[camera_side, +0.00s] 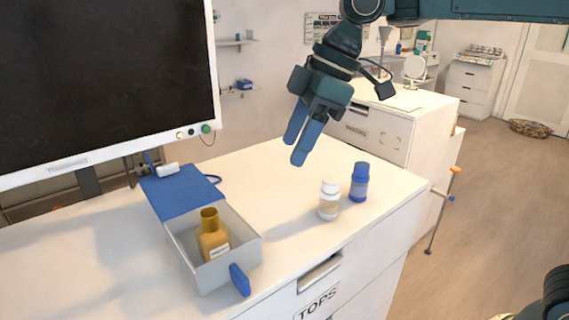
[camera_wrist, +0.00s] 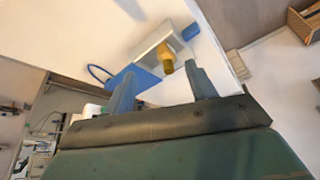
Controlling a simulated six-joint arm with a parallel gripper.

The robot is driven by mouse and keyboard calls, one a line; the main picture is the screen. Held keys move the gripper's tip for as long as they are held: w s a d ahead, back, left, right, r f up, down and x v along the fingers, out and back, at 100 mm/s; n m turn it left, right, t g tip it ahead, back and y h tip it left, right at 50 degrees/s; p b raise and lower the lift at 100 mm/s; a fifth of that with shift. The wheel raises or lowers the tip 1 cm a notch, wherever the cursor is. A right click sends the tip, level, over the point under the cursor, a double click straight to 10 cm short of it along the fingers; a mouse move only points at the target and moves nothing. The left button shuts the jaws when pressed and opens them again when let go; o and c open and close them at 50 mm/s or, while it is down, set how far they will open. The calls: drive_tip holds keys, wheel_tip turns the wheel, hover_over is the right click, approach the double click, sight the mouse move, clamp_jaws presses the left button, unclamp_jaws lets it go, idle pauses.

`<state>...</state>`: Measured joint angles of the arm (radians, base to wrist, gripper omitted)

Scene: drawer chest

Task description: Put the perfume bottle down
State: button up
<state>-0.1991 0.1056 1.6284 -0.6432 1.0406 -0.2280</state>
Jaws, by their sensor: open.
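The perfume bottle (camera_side: 213,240) is amber with a darker gold neck and a pale label. It stands upright inside a small open grey-white box (camera_side: 238,259) with a blue lid folded back. My gripper (camera_side: 299,152) has blue fingers that are apart and empty. It hangs above the chest top, to the right of the box and higher than it, clear of the bottle. In the wrist view the bottle (camera_wrist: 167,62) shows in the box (camera_wrist: 150,45), beyond the gap between my fingers (camera_wrist: 160,92).
A white bottle (camera_side: 329,201) and a blue bottle (camera_side: 359,182) stand on the chest top near its right side. A monitor (camera_side: 110,80) stands behind the box at the left. The chest top (camera_side: 280,170) is clear between the box and the two bottles.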

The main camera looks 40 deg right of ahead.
drive_tip(key=s+d+f+m+t+h, duration=0.1)
drive_tip(key=s+d+f+m+h, duration=0.1)
drive_tip(key=s+d+m, duration=0.4)
drive_tip(key=s+d+f+m+t+h, duration=0.2)
drive_tip(key=s+d+f+m, duration=0.3)
drive_tip(key=s+d, duration=0.7)
drive_tip(key=s+m, duration=0.1)
drive_tip(key=s, duration=0.2)
drive_tip(key=shift+s+f, duration=0.2)
drive_tip(key=shift+s, duration=0.1)
idle(1.8)
